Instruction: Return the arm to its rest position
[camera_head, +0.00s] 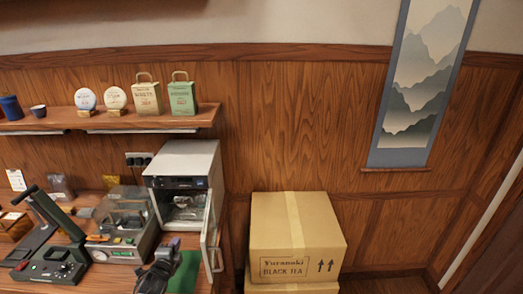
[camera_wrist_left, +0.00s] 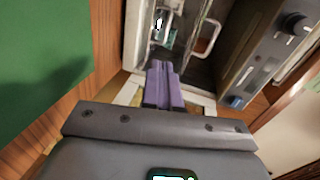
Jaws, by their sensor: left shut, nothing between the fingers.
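My left gripper (camera_head: 174,243) is low in the head view, dark grey with purple fingers, over the counter beside a green mat. In the left wrist view its purple fingers (camera_wrist_left: 163,84) are together with nothing between them. They point toward the open front of a pale box-shaped appliance (camera_head: 184,160), and I cannot tell whether they touch it. The appliance's glass door (camera_head: 211,229) stands open, to the right of the gripper. Its control panel with a black knob shows in the left wrist view (camera_wrist_left: 262,62). My right gripper is not in view.
The green mat (camera_head: 187,274) lies on the counter. A clear-lidded device (camera_head: 125,222) and a black device with a raised arm (camera_head: 47,264) stand to the left. A cardboard box (camera_head: 292,239) is right of the counter. A shelf (camera_head: 180,119) holds bags and round packages.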

